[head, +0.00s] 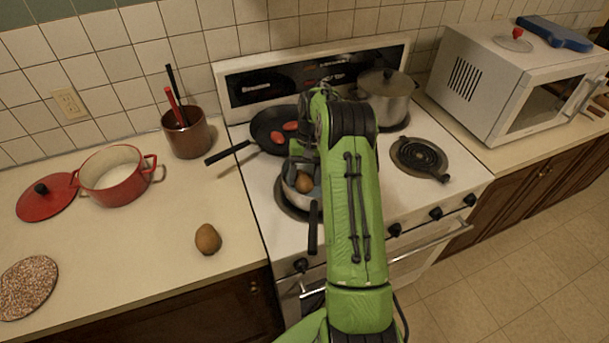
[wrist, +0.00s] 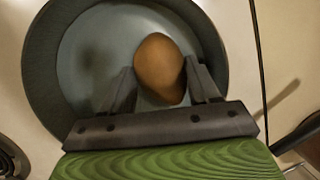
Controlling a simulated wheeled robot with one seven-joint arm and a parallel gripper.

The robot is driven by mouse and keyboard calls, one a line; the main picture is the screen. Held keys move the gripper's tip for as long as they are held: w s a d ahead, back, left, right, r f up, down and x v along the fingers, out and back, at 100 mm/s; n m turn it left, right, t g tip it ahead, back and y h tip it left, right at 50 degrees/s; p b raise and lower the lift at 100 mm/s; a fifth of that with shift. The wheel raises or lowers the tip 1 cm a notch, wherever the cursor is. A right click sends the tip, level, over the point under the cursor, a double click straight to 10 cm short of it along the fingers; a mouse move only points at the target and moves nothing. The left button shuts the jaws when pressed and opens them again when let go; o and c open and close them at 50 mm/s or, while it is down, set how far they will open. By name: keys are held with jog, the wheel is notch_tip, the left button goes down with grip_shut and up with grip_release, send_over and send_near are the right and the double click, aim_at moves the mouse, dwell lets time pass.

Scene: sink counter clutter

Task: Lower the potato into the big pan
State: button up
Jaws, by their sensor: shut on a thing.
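A brown potato (wrist: 159,68) is held between the two dark fingers of my gripper (wrist: 158,72). The potato also shows in the head view (head: 304,182), over the inside of a grey pan (head: 289,196) with a black handle on the front-left burner. In the wrist view the round pan (wrist: 40,75) with its pale grey inside lies around and below the potato. A shadow falls on the pan's inside, left of the potato. I cannot tell whether the potato touches the bottom. My arm hides part of the pan and most of the gripper in the head view.
A black frying pan (head: 267,128) with red items sits behind, and a lidded steel pot (head: 388,95) at the back right. A second brown potato (head: 208,239) and a red pot (head: 112,181) stand on the left counter.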

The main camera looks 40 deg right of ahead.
dwell(0.4)
jog(key=o, duration=1.2)
jog(key=p+v, duration=0.4)
jog(key=v, duration=1.1)
jog(key=shift+d+r, duration=0.15)
jog(key=shift+r, duration=0.2)
jog(key=s+a+r+n+t+h, duration=0.2)
jog(key=s+a+r, duration=0.2)
jog(key=a+r, duration=0.45)
jog(key=s+a+r+n+t+h, duration=0.1)
jog(key=s+a+r, duration=0.4)
jog(key=a+r, duration=0.35)
jog(key=s+a+f+n+t, duration=0.1)
jog(key=s+a+f, duration=0.1)
jog(key=s, duration=0.4)
jog(key=s+a+f+n+t, duration=0.1)
jog(key=s+a+f, duration=0.1)
jog(key=s, duration=0.4)
jog(key=s+a+f+t, duration=0.2)
jog(key=s+a, duration=0.1)
jog(key=s, duration=0.3)
jog(key=shift+s+a+f+n, duration=0.1)
jog(key=shift+s+a+n, duration=0.25)
jog(key=shift+n, duration=0.05)
